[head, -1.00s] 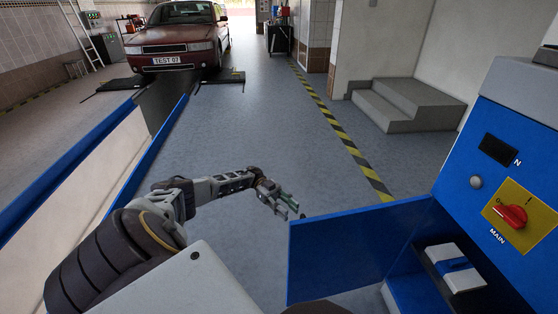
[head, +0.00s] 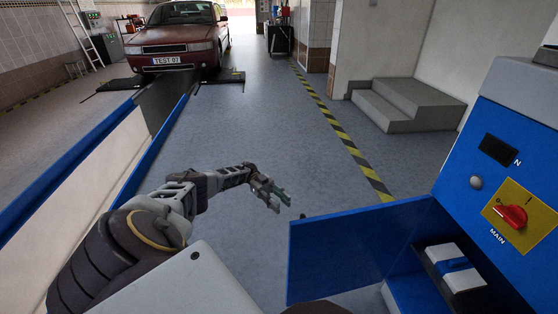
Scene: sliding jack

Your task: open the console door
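The blue console (head: 497,150) stands at the right.
The console front carries a red switch (head: 512,216) on a yellow plate. Grey steps (head: 405,104) stand behind it. A red car (head: 178,38) stands at the far left. A pit with blue rails (head: 150,150) runs along the left. The floor in the middle is clear.

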